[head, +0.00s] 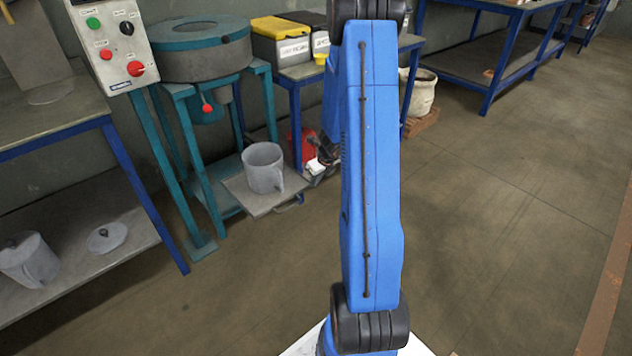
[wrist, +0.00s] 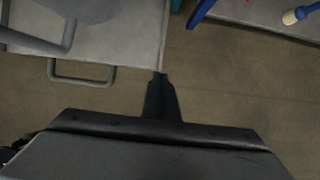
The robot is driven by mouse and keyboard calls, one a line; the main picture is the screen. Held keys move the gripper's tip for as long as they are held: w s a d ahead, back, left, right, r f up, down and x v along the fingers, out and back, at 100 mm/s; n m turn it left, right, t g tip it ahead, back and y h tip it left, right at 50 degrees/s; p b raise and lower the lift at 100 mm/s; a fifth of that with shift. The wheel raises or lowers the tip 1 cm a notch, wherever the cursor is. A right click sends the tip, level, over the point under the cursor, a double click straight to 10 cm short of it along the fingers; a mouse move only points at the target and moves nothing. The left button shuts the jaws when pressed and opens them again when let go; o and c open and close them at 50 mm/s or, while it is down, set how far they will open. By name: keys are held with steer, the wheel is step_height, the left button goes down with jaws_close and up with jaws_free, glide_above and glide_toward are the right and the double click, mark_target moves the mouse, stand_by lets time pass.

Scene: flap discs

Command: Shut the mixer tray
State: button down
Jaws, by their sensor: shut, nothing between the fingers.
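The mixer (head: 203,52) is a round grey drum with a teal lid on a teal stand. Its flat grey tray (head: 240,196) sticks out low at the front, pulled out from the stand. A grey pitcher (head: 263,168) stands upright on it. In the wrist view the tray (wrist: 125,40) fills the upper left, with its bar handle (wrist: 82,82) on the near edge and part of the pitcher (wrist: 82,8). My gripper (wrist: 161,77) is shut and empty, its tips by the tray's near right corner; contact cannot be told. In the head view my arm partly hides it.
A control box (head: 112,42) with buttons stands left of the mixer. A blue-legged bench (head: 60,128) at left holds a lidded jug (head: 29,262) and a loose lid (head: 106,237) below. A brush (wrist: 298,15) lies upper right in the wrist view. Floor at right is clear.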

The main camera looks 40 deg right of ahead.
steer(key=w, duration=1.6)
steer(key=w+a, duration=0.1)
steer(key=w, duration=0.7)
steer(key=shift+w, duration=0.35)
steer(key=shift+w+d+r, duration=0.1)
steer(key=shift+w, duration=0.2)
steer(key=shift+w+r, duration=0.1)
